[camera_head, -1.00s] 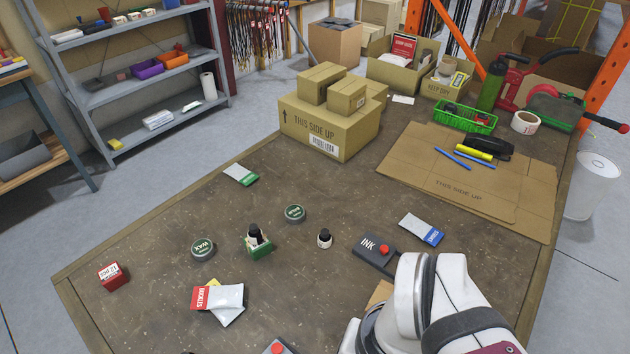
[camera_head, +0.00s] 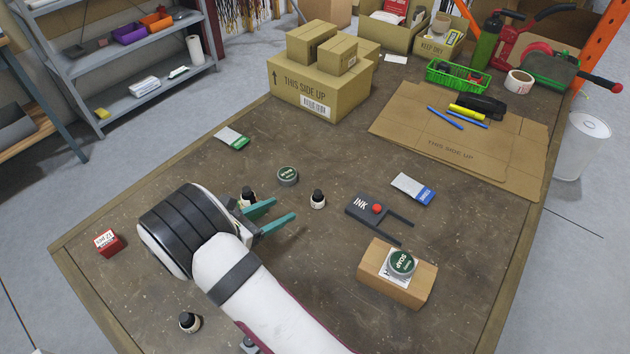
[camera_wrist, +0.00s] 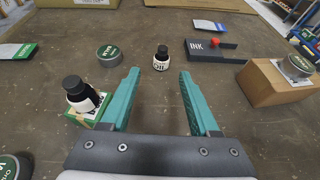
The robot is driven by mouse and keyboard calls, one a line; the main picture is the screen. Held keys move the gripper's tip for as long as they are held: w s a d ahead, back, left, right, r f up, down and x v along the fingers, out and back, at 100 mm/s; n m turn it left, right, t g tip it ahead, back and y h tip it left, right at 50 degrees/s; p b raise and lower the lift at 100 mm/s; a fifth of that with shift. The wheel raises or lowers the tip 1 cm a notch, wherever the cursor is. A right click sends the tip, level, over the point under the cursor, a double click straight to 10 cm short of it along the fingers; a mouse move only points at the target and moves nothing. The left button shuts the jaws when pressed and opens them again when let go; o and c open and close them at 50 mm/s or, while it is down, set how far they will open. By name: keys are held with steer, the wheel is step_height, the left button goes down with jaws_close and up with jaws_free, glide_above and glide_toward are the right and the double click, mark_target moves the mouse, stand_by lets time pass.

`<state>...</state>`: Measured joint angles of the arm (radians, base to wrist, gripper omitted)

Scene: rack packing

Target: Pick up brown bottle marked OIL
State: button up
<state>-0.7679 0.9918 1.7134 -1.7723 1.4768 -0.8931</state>
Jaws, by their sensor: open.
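A small dark bottle with a black cap and white label (camera_head: 318,200) stands upright on the table right of my gripper. In the wrist view the same bottle (camera_wrist: 160,60) is ahead, between the lines of the fingers, and its label seems to read OIL. My gripper (camera_head: 285,210) is open and empty, its teal fingers low over the table and apart from the bottle. The fingers also frame the wrist view (camera_wrist: 159,73). A third bottle (camera_head: 189,321) stands near the front.
A SOAP tin (camera_head: 401,263) rests on a cardboard box (camera_head: 385,285). A red box (camera_head: 108,243) is far left. Bare table separates fingers and bottle.

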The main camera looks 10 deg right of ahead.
mark_target(315, 195)
steer(key=x, duration=1.4)
steer(key=shift+s+d+f, duration=0.15)
steer(key=shift+d, duration=0.3)
jaws_close()
